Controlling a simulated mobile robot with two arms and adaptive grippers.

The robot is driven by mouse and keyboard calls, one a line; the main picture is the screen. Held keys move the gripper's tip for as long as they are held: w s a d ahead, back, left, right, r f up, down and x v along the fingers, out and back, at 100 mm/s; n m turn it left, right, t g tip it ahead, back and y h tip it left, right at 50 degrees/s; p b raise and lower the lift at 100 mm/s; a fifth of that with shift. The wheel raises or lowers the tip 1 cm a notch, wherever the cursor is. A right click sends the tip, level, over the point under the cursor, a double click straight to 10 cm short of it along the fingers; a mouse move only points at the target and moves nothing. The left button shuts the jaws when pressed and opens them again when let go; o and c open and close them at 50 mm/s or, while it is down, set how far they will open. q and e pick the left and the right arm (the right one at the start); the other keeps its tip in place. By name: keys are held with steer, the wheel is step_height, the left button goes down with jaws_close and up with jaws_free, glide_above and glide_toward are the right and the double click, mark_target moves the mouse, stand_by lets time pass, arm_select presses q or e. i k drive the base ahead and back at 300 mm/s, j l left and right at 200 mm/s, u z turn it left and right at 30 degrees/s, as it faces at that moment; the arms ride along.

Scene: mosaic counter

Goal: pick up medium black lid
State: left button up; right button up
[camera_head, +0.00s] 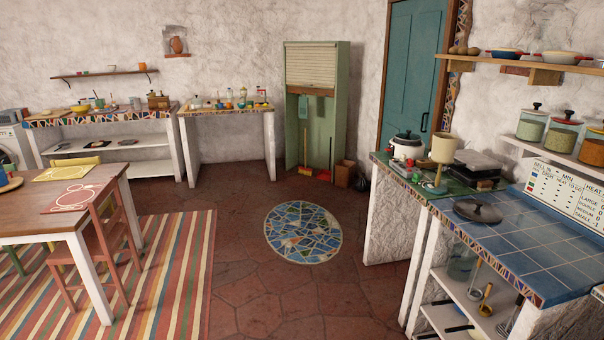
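A round dark lid with a small knob on top (478,211) lies flat on the blue tiled counter (540,252) at the right, near its left edge. It looks black or very dark grey. No other lid of its kind lies on that counter. Neither of my grippers shows in the head view.
A lamp with a cream shade (444,149), a white pot (406,147) and a dark flat appliance (476,170) stand behind the lid. A sign (565,195) leans at the wall. The tiles right of the lid are bare. The floor left of the counter is clear.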

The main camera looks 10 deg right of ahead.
mark_target(478, 210)
steer(key=i+l+z, duration=0.15)
steer(key=i+z, duration=0.35)
steer(key=i, duration=0.15)
steer(key=i+j+z, duration=0.1)
steer(key=i+z, duration=0.4)
steer(key=i+j+z, duration=0.5)
steer(key=i, duration=0.2)
steer(key=l, duration=0.1)
